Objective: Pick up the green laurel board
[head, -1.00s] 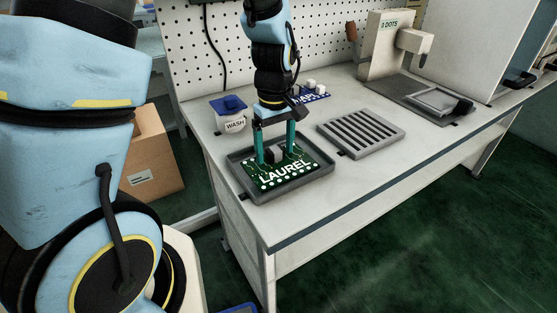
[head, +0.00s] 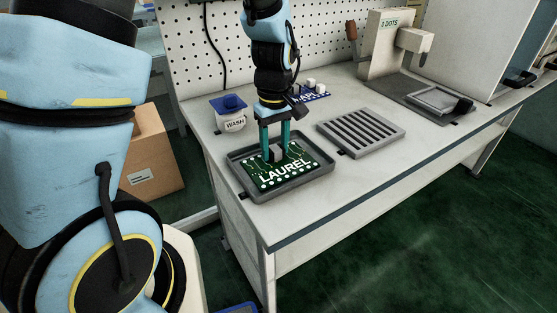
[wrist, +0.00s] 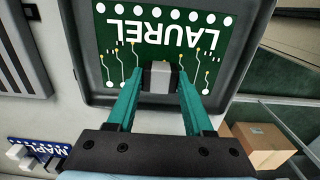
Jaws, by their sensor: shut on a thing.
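The green laurel board (head: 292,170) lies in a dark grey tray (head: 247,192) near the left end of the bench, white LAUREL lettering facing up. It also shows in the wrist view (wrist: 207,50), upside down. My gripper (head: 275,153) points straight down over the board, its teal fingers shut on the board's grey block (wrist: 159,76), one finger on each side. The board appears to rest in the tray; I see no clear gap under it.
A blue-lidded WASH container (head: 234,123) stands behind the tray. A blue board (head: 316,93) with white blocks lies further back. A slotted grey rack (head: 361,130) is to the right.

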